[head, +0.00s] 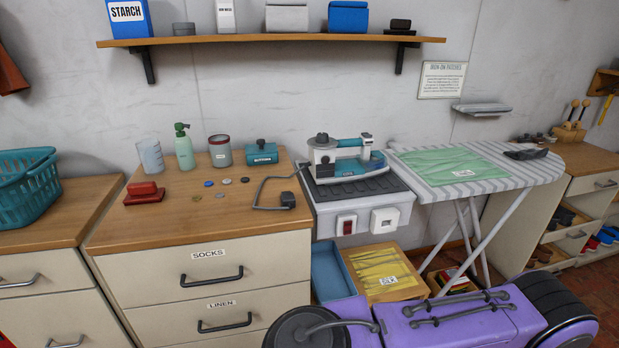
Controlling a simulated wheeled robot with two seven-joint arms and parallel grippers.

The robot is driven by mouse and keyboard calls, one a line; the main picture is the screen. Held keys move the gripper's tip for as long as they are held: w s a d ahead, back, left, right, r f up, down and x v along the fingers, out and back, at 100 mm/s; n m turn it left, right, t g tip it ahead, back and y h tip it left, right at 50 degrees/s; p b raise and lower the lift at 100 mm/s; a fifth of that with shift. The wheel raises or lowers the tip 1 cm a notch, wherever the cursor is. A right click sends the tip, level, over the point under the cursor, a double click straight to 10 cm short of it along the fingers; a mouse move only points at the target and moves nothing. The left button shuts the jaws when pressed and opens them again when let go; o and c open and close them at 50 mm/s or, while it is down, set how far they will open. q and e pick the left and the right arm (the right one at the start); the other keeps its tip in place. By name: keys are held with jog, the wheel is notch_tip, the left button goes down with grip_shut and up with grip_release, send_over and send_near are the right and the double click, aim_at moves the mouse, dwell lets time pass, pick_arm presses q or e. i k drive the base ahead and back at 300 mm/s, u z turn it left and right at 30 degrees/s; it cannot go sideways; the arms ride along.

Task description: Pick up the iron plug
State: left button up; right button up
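The iron plug (288,200) is a small dark block lying on the wooden top of the drawer cabinet (215,225), near its right edge. A grey cord (262,187) bends from the plug back toward the iron (340,158). The iron is teal, white and grey and rests on a dark ribbed pad on the grey stand (360,205), right of the cabinet. The front of the stand has a red switch (346,225) and a white socket plate (384,220). Neither of my grippers is in view, and nothing touches the plug.
Several small buttons (221,182) lie left of the plug, with a red brush-like object (144,192) farther left. A cup (220,150), a spray bottle (184,147) and a teal box (261,152) stand behind. The cabinet top's front is clear. An ironing board (530,172) stands at right.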

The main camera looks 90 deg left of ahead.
aim_at(288, 200)
jog(key=u, duration=1.8)
